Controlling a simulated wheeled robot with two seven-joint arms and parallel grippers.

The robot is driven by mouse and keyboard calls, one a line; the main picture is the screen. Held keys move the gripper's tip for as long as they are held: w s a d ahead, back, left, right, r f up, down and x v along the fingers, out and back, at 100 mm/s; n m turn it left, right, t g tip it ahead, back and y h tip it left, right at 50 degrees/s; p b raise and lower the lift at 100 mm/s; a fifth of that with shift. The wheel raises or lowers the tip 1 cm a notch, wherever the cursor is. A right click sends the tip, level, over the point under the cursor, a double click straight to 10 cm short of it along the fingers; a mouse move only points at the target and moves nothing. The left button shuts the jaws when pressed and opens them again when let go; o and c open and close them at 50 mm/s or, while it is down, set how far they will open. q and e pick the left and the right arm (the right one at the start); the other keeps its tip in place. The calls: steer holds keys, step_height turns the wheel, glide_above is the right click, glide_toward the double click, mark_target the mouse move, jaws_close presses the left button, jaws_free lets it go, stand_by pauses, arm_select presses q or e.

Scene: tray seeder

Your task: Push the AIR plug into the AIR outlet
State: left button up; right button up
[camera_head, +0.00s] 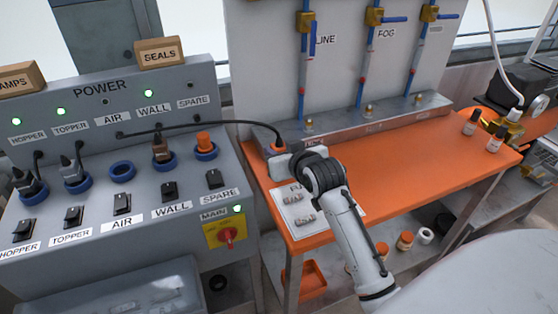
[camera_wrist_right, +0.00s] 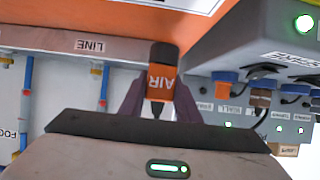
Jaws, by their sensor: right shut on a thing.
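The AIR plug (camera_wrist_right: 160,82), orange with a dark end and the label AIR, is held between the fingers of my right gripper (camera_wrist_right: 160,105) in the right wrist view. In the head view the orange plug (camera_head: 276,147) shows at the tip of my right gripper (camera_head: 279,152), above the left end of the orange bench. A black cable (camera_head: 210,124) arcs from it to the power panel. The AIR outlet (camera_head: 122,171), an empty blue ring, is on the panel at left, well apart from the plug. My left gripper is not in view.
The HOPPER (camera_head: 23,182), TOPPER (camera_head: 70,170) and WALL (camera_head: 161,148) outlets hold plugs. SPARE has an orange piece (camera_head: 204,140) in it. Switches sit below the outlets. The pipe board (camera_head: 265,70) stands behind the orange bench (camera_head: 400,165). A sheet with small parts lies below my gripper.

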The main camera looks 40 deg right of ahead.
step_height(320, 180, up, 15)
stand_by(0.5)
